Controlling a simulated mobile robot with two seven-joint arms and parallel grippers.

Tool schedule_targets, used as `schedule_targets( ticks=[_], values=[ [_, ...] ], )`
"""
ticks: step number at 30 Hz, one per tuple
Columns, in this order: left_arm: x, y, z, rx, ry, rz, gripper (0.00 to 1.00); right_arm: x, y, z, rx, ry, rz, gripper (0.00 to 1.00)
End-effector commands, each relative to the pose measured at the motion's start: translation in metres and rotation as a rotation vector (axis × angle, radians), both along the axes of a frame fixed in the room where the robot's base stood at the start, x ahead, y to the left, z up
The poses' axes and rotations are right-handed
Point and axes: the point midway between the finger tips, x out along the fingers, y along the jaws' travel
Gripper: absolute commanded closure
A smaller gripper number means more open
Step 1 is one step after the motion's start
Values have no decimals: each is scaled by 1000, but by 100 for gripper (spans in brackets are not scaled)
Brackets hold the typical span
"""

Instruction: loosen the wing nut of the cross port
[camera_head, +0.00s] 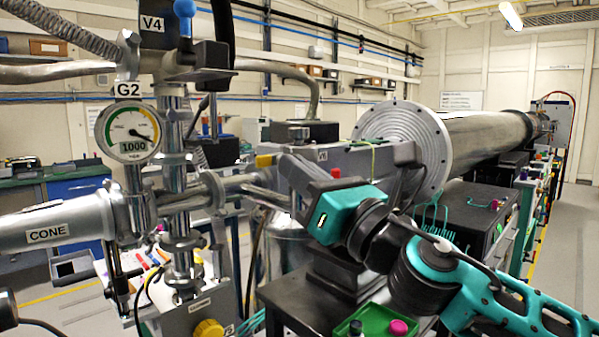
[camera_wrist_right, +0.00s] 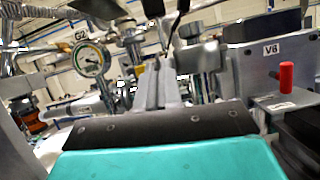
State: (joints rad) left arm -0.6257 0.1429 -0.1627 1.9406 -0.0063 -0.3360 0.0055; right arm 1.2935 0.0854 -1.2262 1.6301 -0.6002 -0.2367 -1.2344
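The cross port (camera_head: 180,200) is part of the steel vacuum piping at left in the head view, below the V4 valve and right of the G2 gauge (camera_head: 128,134). A clamp (camera_head: 213,190) joins its right arm to a pipe. I cannot make out the wing nut clearly. My right gripper (camera_head: 250,188) reaches in from the right, its tips close to the clamp; I cannot tell whether they touch. In the right wrist view its grey fingers (camera_wrist_right: 160,85) lie close together, pointing at the blurred piping. Any grip is unclear. My left gripper is not identifiable.
A grey block with a red knob (camera_wrist_right: 286,77) and a V6 label stands right of the fingers. A large round flange (camera_head: 405,140) is behind my right wrist. A green tray (camera_head: 380,320) and a yellow knob (camera_head: 208,328) are below. The piping is crowded.

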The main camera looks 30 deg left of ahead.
Motion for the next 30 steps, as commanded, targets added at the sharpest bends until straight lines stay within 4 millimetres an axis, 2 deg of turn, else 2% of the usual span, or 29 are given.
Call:
schedule_targets(
  ticks=[1,7,17,23,30],
  values=[
    [1,0,0,0,-1,0,57,0,0,1,2,0,-1,90],
    [2,0,1,1,-4,0,57,0,0,1,1,0,-1,71],
    [2,0,0,1,-4,0,57,-1,-4,-2,0,2,-1,70],
    [2,0,-3,1,-4,0,57,-10,-29,-15,0,2,-2,70],
    [1,0,-11,0,-2,-1,57,-27,-74,-34,0,2,-2,70]
  ],
)
